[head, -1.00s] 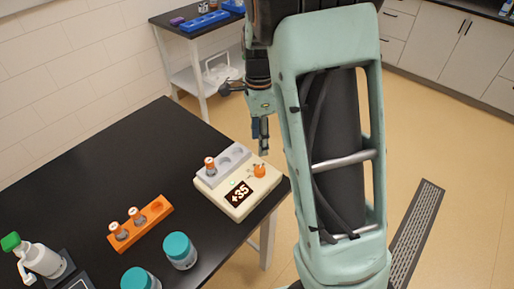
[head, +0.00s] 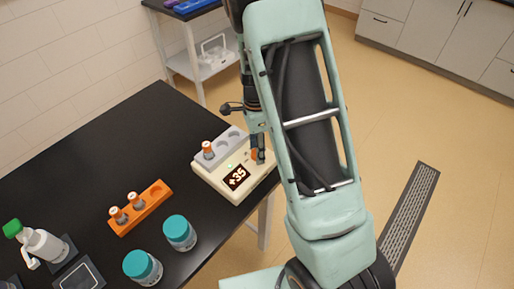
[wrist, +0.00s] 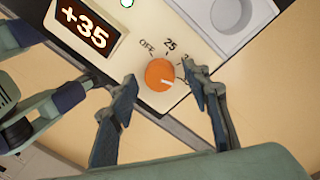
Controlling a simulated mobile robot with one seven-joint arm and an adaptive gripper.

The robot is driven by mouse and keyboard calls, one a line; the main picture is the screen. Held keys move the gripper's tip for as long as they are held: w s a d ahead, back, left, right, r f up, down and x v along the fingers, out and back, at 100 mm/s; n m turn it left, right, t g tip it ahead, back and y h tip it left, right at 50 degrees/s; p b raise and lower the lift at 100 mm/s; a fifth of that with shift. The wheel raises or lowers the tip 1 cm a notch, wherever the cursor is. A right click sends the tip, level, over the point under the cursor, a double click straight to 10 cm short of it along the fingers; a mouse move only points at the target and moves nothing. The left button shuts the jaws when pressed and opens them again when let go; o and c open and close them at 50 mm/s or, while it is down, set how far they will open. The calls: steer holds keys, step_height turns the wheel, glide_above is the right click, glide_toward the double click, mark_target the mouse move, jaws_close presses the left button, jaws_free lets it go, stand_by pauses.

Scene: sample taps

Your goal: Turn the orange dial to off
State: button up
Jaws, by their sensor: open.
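The orange dial (wrist: 160,75) sits on the front panel of a cream heater unit (head: 209,180). In the wrist view, marks "OFF" and "25" are printed around the dial, with another mark partly hidden by a finger. The dial's pale pointer line points right, away from "OFF". The display (wrist: 87,25) reads "+35". My gripper (wrist: 165,90) is open, its two fingers on either side of the dial; I cannot tell whether they touch it. In the head view my gripper (head: 257,155) is at the dial (head: 253,154) and partly covers it.
The unit's grey block (head: 222,146) holds one orange-capped vial (head: 208,149). An orange rack (head: 155,194) with two vials, two teal-lidded jars (head: 179,231) and a green-capped bottle (head: 40,243) stand on the black table (head: 90,160). The table edge is close to the unit.

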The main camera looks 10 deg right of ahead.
steer(key=c, duration=1.2)
steer(key=shift+o, duration=0.2)
